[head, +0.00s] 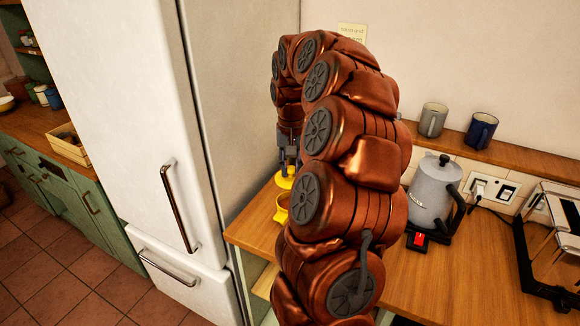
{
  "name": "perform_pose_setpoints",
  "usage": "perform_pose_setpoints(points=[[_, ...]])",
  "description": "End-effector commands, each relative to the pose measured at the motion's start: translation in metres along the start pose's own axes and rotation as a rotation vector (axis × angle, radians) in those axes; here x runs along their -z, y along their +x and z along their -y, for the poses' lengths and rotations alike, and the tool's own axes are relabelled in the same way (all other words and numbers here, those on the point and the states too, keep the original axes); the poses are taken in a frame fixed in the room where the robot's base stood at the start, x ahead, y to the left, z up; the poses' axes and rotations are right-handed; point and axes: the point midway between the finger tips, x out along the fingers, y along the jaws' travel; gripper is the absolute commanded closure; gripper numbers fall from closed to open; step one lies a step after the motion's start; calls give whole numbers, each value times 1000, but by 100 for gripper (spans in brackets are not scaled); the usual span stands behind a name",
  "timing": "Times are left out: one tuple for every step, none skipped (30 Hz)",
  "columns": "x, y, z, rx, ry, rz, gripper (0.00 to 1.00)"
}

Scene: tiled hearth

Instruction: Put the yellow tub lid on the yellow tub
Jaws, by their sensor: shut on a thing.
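My gripper (288,170) points down beside the fridge, at the left end of the wooden counter. It is shut on the yellow tub lid (283,183), which shows just under the fingertips. The yellow tub (282,207) stands on the counter below the lid. The lid appears above the tub with a small gap in the picture. My own arm hides the right part of both, so I cannot tell how well they line up.
The tall white fridge (120,110) stands close on the left. On the wooden counter (440,285) to the right are a grey kettle (433,195) and a black and metal rack-like thing (555,240). A grey mug (432,120) and a blue mug (481,131) stand on the ledge behind.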

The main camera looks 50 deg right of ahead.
Motion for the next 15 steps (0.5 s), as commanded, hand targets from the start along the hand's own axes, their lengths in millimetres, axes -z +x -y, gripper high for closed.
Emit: perform_pose_setpoints(points=[[0,1,0,0,-1,-1,100],[0,1,0,0,-2,-1,100],[0,2,1,0,-3,-1,100],[0,2,1,1,-3,-1,100],[0,2,1,1,-4,-2,100],[0,2,1,1,-5,-2,100],[0,4,1,1,-5,-1,100],[-1,6,2,1,-6,-1,100],[-1,8,2,1,-7,0,100],[-1,10,2,1,-7,0,100],[-1,12,2,1,-7,1,100],[-1,14,2,0,-7,1,100],[-1,16,2,0,-7,1,100],[-1,18,2,0,-7,1,100],[-1,20,2,0,-7,1,100]])
